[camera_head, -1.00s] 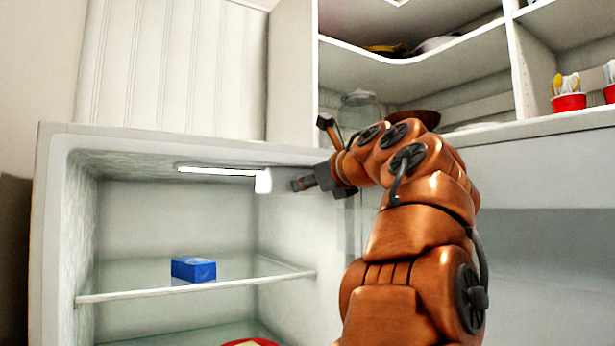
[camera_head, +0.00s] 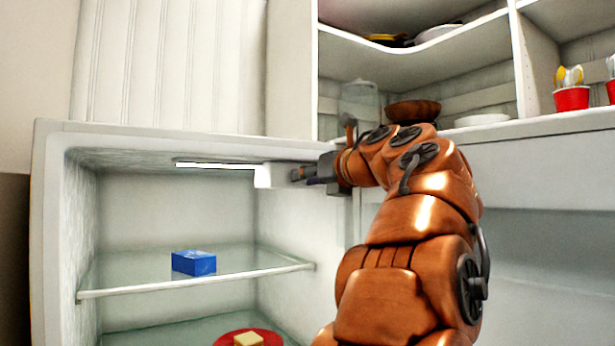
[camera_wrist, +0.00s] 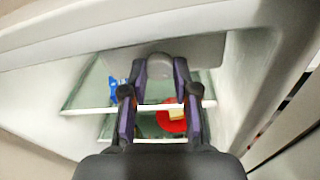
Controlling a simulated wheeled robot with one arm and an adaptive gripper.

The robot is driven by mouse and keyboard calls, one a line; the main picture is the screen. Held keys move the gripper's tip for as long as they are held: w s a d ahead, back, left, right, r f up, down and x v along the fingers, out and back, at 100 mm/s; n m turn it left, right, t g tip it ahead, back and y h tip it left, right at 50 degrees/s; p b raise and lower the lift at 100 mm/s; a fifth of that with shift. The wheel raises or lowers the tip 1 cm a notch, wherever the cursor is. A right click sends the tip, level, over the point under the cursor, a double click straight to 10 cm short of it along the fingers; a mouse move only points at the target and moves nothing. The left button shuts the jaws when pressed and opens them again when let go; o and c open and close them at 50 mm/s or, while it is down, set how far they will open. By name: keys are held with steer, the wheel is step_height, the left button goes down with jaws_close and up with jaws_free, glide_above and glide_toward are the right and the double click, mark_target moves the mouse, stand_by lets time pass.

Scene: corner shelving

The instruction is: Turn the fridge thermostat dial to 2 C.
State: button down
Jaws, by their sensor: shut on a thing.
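The open fridge (camera_head: 48,230) stands at left in the head view. A white thermostat housing (camera_head: 272,176) hangs under its ceiling at the right end of the light strip. My gripper (camera_head: 298,174) reaches in from the right and meets the housing's right face. In the wrist view the round grey dial (camera_wrist: 160,60) sits between the fingertips of my gripper (camera_wrist: 160,70), which is shut on it. The dial's markings and its setting cannot be read; the head view hides the dial behind the fingers.
A blue box (camera_head: 194,263) lies on the glass shelf (camera_head: 130,290). A red plate (camera_head: 228,340) with a yellow block (camera_head: 248,340) is below it. A wooden bowl (camera_head: 413,111), a glass jar (camera_head: 358,100) and red cups (camera_head: 571,98) stand on shelving above right.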

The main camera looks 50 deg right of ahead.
steer(key=c, duration=1.2)
jaws_free()
steer(key=shift+o, duration=0.2)
steer(key=v, duration=1.2)
steer(key=shift+w, duration=0.1)
